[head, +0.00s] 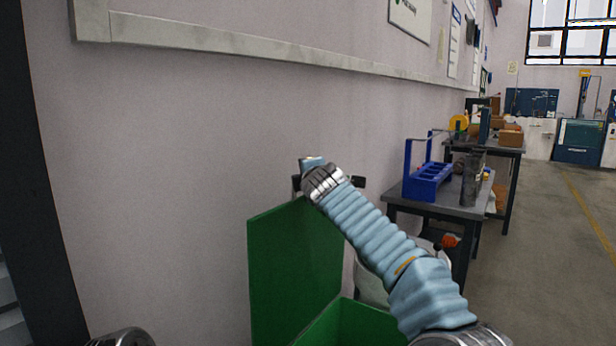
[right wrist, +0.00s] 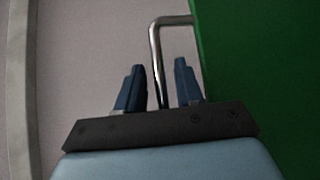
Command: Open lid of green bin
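The green bin (head: 348,325) stands low against the wall. Its green lid (head: 290,270) is raised and stands roughly upright, showing as a tall panel; it fills the right side of the right wrist view (right wrist: 262,85). A bent metal handle (right wrist: 156,50) is fixed to the lid's edge. My right gripper (head: 326,181) is at the top of the lid. In the right wrist view its two blue fingers (right wrist: 158,80) are apart, one on each side of the handle's bar, with gaps visible on both sides. My left gripper is out of view.
The wall (head: 180,150) is close behind the lid. A dark workbench (head: 440,207) with a blue rack (head: 428,182) stands to the right of the bin. A pale container (head: 372,285) is partly hidden behind my right arm. The floor (head: 550,270) on the right is clear.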

